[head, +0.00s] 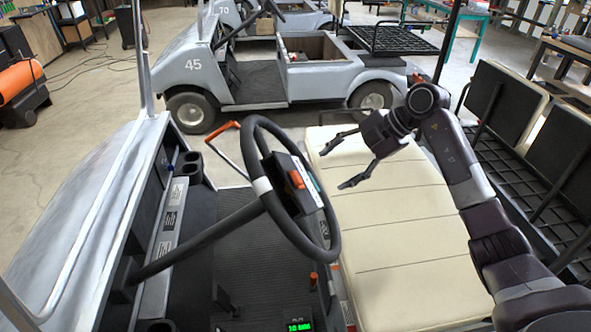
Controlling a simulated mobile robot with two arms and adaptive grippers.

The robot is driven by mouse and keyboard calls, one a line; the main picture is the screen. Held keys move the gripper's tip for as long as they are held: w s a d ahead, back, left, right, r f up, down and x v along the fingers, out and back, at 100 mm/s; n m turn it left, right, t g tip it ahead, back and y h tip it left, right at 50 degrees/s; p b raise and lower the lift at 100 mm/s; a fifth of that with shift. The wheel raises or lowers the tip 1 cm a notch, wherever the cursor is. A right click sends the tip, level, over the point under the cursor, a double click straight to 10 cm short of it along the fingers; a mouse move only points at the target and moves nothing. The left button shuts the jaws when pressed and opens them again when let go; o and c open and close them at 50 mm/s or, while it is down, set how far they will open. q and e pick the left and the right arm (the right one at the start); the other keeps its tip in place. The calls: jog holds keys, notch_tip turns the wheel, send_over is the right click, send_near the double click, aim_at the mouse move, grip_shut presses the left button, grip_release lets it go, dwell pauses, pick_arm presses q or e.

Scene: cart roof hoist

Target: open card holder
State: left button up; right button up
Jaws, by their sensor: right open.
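What looks like the card holder (286,180) is a dark box at the centre of the steering wheel (329,229). It has an orange tab (296,179) and a pale labelled edge on its right side. I cannot tell for sure whether its clip or lid is shut. My right gripper (335,164) is open and empty. It hangs above the cream seat, to the right of the wheel rim and apart from the holder, with its fingers pointing left. My left gripper is out of view.
The cream bench seat (400,245) lies under my right arm. The dashboard (170,215) with cup holders is at left. An orange-gripped lever (225,127) rises behind the wheel. A windscreen post (141,60) stands at left. Another grey cart (185,65) is parked beyond.

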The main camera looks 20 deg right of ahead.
aim_at(314, 181)
jog(key=p+x, duration=0.2)
jog(key=x, duration=0.5)
jog(key=shift+w+a+f, duration=0.1)
jog(key=shift+w+a, duration=0.1)
jog(key=shift+w, duration=0.05)
jog(key=shift+f, duration=0.1)
jog(key=c, duration=1.4)
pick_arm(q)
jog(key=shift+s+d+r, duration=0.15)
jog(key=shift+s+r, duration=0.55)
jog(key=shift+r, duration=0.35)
pick_arm(e)
grip_shut()
